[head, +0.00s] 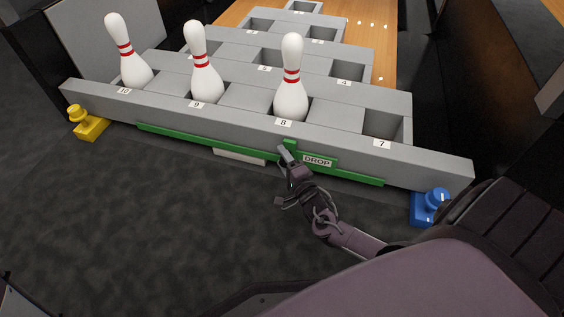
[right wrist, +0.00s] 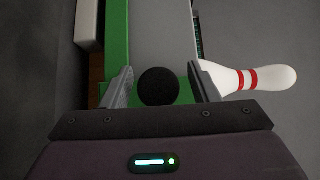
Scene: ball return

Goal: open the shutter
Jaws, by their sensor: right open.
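The shutter appears as a long green bar (head: 200,143) with a DROP label (head: 317,161), along the front face of the grey pin rack (head: 235,108). A short green tab (head: 291,145) stands up from the bar left of the label. My right gripper (head: 287,157) is at this tab, hiding part of it. In the right wrist view my right gripper (right wrist: 162,86) is open, with a dark round knob-like shape (right wrist: 158,87) between its fingers and green behind it. I cannot tell whether the fingers touch it. The green bar (right wrist: 116,45) runs up that view. My left gripper is not in view.
White pins stand at slots 10 (head: 131,62), 9 (head: 203,75) and 8 (head: 291,85); slot 7 (head: 384,126) is empty. A yellow fixture (head: 90,126) and a blue fixture (head: 428,208) flank the rack. A white piece (head: 240,157) lies under the bar. The dark floor in front is clear.

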